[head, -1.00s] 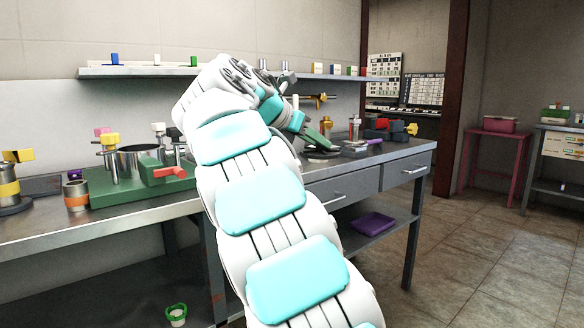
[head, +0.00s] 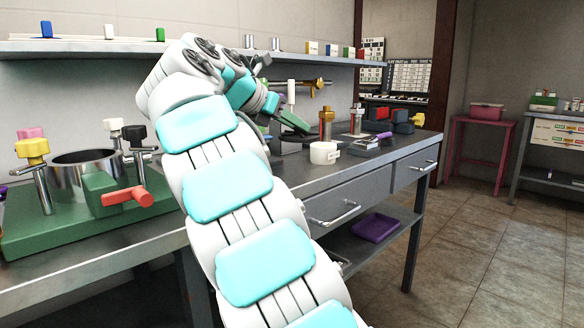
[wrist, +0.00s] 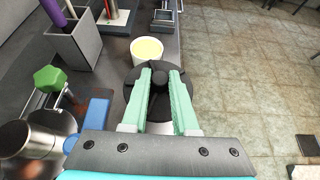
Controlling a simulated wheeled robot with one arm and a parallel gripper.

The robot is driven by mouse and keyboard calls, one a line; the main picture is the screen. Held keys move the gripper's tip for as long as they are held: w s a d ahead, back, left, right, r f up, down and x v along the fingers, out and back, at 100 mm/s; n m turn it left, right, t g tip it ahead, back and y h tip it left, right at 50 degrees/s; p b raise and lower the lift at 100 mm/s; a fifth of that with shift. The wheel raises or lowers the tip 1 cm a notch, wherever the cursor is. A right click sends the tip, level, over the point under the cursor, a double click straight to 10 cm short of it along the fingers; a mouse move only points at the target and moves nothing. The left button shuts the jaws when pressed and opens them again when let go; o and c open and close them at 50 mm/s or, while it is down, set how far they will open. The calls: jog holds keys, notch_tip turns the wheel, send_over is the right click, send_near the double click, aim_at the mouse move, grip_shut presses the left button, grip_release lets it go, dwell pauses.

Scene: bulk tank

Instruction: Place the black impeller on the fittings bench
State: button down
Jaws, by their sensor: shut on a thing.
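The black impeller (wrist: 159,82) is a dark round disc with a raised hub, seen in the wrist view. My gripper (wrist: 161,73) has its pale green fingers shut on the impeller, one on each side of the hub. The disc is over the grey bench near its front edge; I cannot tell whether it touches the top. In the head view my arm covers most of my gripper, and the impeller is not clear there. The grey bench (head: 345,177) with drawers runs under my arm; no label shows whether it is the fittings bench.
A white cup (head: 323,152) with yellow contents (wrist: 147,48) stands just beyond the impeller. A grey bin (wrist: 75,42), a green knob (wrist: 48,78) and a metal cylinder are nearby. A green-based pot fixture (head: 80,215) stands left. A pink table (head: 483,122) stands right; the floor between is clear.

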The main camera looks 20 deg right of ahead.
aim_at(295, 176)
notch_tip(295, 176, down, 8)
jog(key=b, duration=0.2)
jog(key=shift+f+b, duration=0.25)
jog(key=shift+b, duration=0.05)
jog(key=c, duration=0.7)
grip_release()
jog(key=p+v, duration=0.2)
jog(key=v, duration=1)
